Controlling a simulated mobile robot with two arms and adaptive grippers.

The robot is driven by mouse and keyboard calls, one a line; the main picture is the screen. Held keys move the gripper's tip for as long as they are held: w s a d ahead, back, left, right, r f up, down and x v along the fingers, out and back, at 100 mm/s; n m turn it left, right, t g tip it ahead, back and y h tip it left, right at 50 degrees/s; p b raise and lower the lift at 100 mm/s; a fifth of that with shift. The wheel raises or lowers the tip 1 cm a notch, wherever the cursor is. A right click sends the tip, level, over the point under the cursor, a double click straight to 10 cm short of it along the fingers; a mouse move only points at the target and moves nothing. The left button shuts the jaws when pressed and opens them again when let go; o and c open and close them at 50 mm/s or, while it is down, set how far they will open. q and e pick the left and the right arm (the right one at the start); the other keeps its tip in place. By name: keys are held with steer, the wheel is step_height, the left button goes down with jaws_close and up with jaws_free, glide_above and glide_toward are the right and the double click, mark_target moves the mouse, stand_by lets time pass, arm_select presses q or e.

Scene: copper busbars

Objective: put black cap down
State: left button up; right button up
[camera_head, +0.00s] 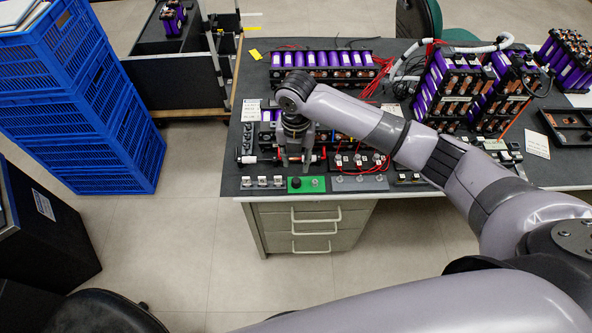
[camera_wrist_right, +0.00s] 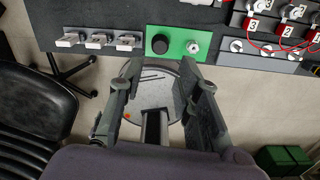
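The black cap (camera_wrist_right: 159,44) sits on the left part of a green plate (camera_wrist_right: 178,36) at the bench's front edge. A silver bolt (camera_wrist_right: 193,47) stands on the plate to its right. In the head view the cap (camera_head: 296,183) shows small on the same plate (camera_head: 307,187). My right gripper (camera_wrist_right: 161,74) is open, with nothing seen between its fingers. The cap lies beyond the fingertips in the wrist view, apart from them. In the head view this gripper (camera_head: 294,163) points down just behind the plate. My left gripper is in neither view.
Three silver clamps (camera_head: 262,181) stand left of the plate. A grey strip (camera_head: 358,183) and a red-wired module (camera_head: 355,162) lie to the right. Purple battery packs (camera_head: 320,60) fill the bench (camera_head: 232,178) behind. Blue crates (camera_head: 75,95) and a black chair (camera_wrist_right: 35,118) stand off the bench.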

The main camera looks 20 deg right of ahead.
step_height(320, 180, up, 4)
steer(key=shift+f, duration=0.15)
stand_by(0.5)
